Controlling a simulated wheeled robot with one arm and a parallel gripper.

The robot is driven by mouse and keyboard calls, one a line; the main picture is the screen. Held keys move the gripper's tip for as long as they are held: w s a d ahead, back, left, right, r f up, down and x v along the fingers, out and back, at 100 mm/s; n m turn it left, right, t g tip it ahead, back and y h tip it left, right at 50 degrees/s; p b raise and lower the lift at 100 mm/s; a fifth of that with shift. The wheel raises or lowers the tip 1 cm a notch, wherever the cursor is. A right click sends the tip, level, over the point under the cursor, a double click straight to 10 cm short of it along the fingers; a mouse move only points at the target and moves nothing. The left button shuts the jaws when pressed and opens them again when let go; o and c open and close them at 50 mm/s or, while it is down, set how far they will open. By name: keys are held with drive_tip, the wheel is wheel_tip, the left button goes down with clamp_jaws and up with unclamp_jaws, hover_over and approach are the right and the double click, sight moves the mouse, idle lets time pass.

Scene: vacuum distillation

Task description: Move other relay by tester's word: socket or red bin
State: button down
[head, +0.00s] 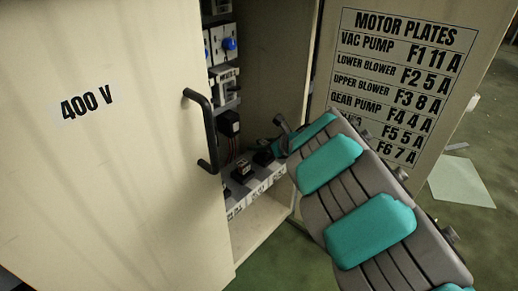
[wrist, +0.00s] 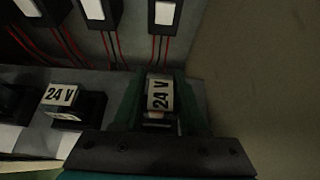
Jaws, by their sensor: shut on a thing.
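My gripper (wrist: 158,108) is shut on a dark relay with a white "24 V" label (wrist: 158,94), one green finger on each side of it. Whether this relay is seated or raised cannot be told. A second relay marked "24 V" (wrist: 84,108) stands to the left on the grey ledge. In the head view my gripper (head: 279,143) reaches into the open cabinet, by the right end of the ledge. A dark relay (head: 243,171) shows on the ledge left of it. No red bin and no tester can be made out.
The cabinet's "400 V" door (head: 100,150) with a black handle (head: 200,130) stands close on the left. The "MOTOR PLATES" panel (head: 400,80) is on the right. Red-wired devices (wrist: 165,14) line the back above the ledge. A wall (wrist: 260,80) is close right.

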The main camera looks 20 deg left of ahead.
drive_tip(key=shift+f, duration=0.7)
drive_tip(key=shift+f, duration=0.15)
drive_tip(key=shift+c, duration=2.2)
unclamp_jaws()
drive_tip(key=shift+r, duration=0.2)
drive_tip(key=v, duration=1.2)
drive_tip(key=shift+a, duration=0.1)
